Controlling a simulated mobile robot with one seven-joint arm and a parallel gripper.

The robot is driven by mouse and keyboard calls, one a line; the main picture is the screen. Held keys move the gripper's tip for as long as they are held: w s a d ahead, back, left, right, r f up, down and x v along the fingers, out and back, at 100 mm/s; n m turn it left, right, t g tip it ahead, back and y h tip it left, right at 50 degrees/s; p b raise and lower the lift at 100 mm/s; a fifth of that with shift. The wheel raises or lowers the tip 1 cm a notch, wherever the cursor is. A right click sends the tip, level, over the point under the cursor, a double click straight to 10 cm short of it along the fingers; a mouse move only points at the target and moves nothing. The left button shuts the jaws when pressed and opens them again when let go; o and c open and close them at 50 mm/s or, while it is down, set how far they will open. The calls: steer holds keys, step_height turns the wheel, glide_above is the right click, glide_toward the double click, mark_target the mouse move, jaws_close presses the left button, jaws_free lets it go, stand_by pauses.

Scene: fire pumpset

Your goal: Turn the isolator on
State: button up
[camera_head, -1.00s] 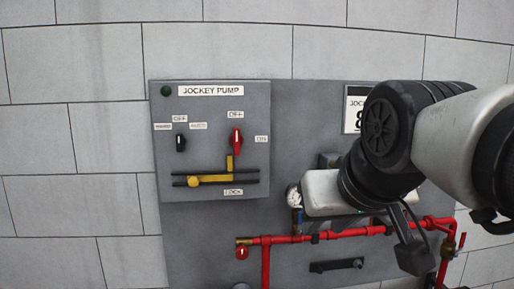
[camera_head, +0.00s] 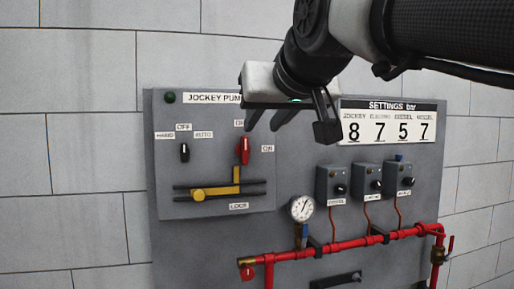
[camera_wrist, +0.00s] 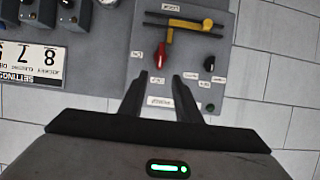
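The isolator is a red handle (camera_head: 243,150) on the grey jockey pump panel (camera_head: 180,120). It stands upright, towards the partly hidden OFF label above it; the ON label (camera_head: 267,148) is to its right. The handle also shows in the wrist view (camera_wrist: 160,55), upside down. A yellow lock bar (camera_head: 215,192) lies below, with an upright arm just under the handle. My gripper (camera_head: 264,124) is in front of the panel's upper right, close to the handle. In the wrist view its two fingers (camera_wrist: 160,82) are apart and empty, with the handle just beyond their tips.
A black selector switch (camera_head: 184,152) sits left of the handle. To the right are a settings sign (camera_head: 390,128), several grey switch boxes (camera_head: 368,180), a pressure gauge (camera_head: 302,208) and red piping (camera_head: 340,247). The brick wall (camera_head: 80,150) at left is bare.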

mark_target(246, 146)
steer(key=x, duration=1.5)
steer(key=c, duration=0.7)
steer(key=shift+o, duration=0.2)
